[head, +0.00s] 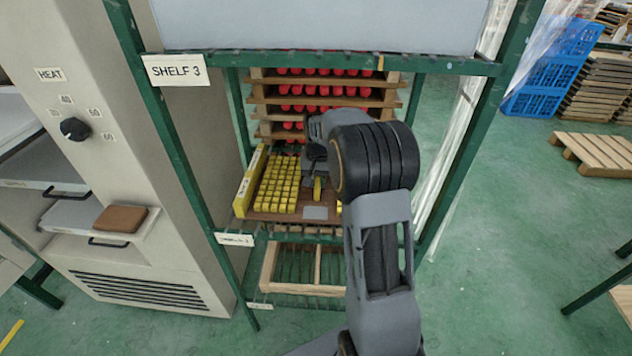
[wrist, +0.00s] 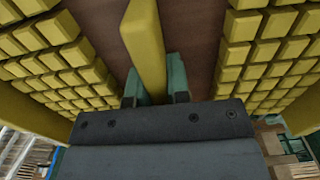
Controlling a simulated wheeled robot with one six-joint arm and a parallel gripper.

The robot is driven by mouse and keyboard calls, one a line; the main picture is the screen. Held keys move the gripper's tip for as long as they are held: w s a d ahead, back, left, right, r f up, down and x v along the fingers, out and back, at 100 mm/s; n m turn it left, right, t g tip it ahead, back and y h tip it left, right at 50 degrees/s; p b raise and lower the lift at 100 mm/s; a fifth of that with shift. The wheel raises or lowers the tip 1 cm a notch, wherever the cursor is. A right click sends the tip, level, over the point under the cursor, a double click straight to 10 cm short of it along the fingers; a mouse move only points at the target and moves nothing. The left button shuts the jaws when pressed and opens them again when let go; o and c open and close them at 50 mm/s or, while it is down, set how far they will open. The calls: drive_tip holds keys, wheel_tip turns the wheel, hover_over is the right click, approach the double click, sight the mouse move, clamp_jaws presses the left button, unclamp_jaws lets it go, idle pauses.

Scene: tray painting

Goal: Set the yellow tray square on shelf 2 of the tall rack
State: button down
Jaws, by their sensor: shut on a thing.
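The yellow tray (head: 249,185) has a yellow side wall, a brown base and rows of small yellow blocks. In the head view it is inside the tall rack (head: 178,150) at the level below SHELF 3, just above the shelf bars (head: 290,238). Its front edge looks roughly parallel to the shelf front. I cannot tell whether it rests on the bars. My gripper (wrist: 155,88) is shut on the tray's upright yellow middle bar (wrist: 143,45), with blocks on both sides. My arm hides the tray's right part.
The SHELF 3 board (head: 320,62) lies close above my arm. Red-topped pieces on wooden boards (head: 325,100) stand behind the tray. A wooden frame (head: 290,268) sits on the shelf below. The beige heater cabinet (head: 110,200) stands left, and clear plastic sheeting (head: 455,140) hangs right.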

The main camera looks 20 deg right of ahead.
idle(0.3)
drive_tip(key=c, duration=1.5)
unclamp_jaws()
drive_tip(key=shift+f, duration=0.15)
drive_tip(key=o, duration=0.4)
